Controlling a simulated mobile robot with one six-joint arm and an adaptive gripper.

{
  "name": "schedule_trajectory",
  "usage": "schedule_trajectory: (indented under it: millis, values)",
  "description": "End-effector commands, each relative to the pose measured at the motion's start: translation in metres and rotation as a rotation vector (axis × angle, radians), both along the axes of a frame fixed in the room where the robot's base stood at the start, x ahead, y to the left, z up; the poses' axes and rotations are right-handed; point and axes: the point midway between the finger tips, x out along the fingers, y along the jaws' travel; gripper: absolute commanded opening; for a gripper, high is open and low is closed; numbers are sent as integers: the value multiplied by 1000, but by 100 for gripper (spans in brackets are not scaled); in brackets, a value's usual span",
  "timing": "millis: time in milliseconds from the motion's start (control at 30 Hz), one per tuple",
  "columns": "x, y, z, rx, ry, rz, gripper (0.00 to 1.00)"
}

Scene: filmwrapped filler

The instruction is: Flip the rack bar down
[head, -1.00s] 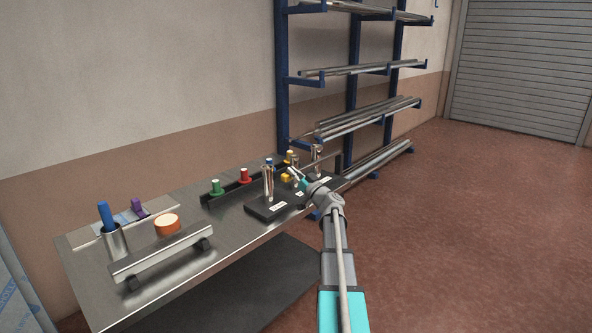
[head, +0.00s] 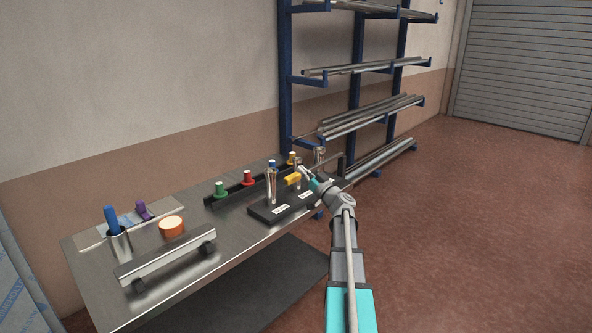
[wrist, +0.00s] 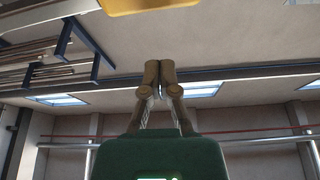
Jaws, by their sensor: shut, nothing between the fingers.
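A black rack base (head: 268,212) with white labels stands on the steel bench. A clear, blue-topped cylinder (head: 271,185) stands upright on it, and another cylinder (head: 319,157) stands at its far end. A thin grey bar (head: 326,159) slants up behind my gripper; I cannot tell whether it is the rack bar. A yellow piece (head: 292,179) is just left of my gripper (head: 302,170). A yellow surface also shows at the top of the wrist view (wrist: 140,5), apart from the fingertips. My gripper is shut and empty, its fingertips together in the wrist view (wrist: 160,64).
A blue pipe rack (head: 357,90) stands beyond; right floor is clear.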

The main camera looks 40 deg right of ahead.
Motion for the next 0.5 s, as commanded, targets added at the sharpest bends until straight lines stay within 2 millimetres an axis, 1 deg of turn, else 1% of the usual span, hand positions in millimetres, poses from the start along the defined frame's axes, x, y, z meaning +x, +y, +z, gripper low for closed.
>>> schedule_trajectory:
  millis: [33, 200, 400, 500]
  values:
    - [-10, 0, -6, 0, 0, -2, 0]
    - [-34, -4, -14, 0, 0, -1, 0]
    - [-53, -7, -20, 0, 0, 0, 0]
    - [-58, -7, -21, 1, 0, 1, 0]
